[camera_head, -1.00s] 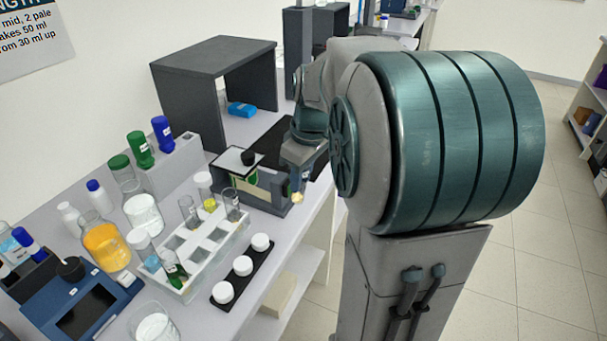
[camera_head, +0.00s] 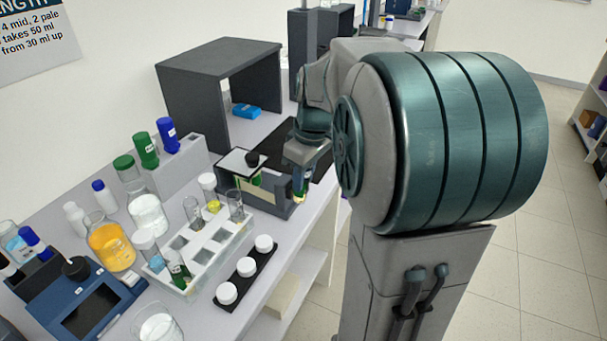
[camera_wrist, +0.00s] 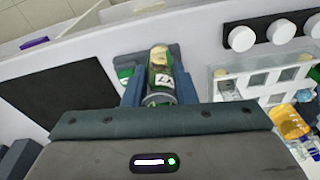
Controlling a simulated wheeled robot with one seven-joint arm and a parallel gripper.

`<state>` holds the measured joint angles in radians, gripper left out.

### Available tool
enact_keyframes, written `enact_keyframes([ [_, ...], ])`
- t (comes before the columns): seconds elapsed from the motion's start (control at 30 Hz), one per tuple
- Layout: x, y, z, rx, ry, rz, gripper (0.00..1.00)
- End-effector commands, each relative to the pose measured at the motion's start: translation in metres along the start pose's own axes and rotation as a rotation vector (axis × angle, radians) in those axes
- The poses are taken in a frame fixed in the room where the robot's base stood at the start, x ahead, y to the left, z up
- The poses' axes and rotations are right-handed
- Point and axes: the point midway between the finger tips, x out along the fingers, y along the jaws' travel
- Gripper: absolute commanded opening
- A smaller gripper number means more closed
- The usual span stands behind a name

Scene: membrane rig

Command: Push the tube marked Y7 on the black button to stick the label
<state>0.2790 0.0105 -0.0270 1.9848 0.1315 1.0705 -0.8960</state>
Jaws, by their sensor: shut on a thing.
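My gripper (camera_head: 303,176) is shut on a glass tube (camera_wrist: 162,78) with green contents. The white mark on the tube looks like Y7 in the wrist view, where the tube lies between my two blue fingers. In the head view, my gripper is just right of the grey rig (camera_head: 268,203), and the tube is small and partly hidden by the fingers. Another black round knob (camera_head: 75,267) is on the blue device with a screen (camera_head: 90,312) at the lower left. I cannot tell which is the button.
A white rack (camera_head: 215,250) with several tubes and a black strip with white caps (camera_head: 237,293) stand in front of the rig. An orange flask (camera_head: 112,248) stands to the left. A dark mat (camera_head: 272,150) behind the rig looks bare.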

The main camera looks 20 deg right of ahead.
Motion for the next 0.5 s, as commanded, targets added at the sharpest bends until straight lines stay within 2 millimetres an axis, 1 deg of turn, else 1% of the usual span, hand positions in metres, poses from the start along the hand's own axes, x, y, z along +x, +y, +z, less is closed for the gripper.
enact_keyframes([
  [0.03, -0.006, 0.0, 0.002, 0.001, 0.001, 0.001, 0.0],
  [0.5, -0.039, 0.003, 0.021, 0.001, 0.0, 0.0, 0.0],
])
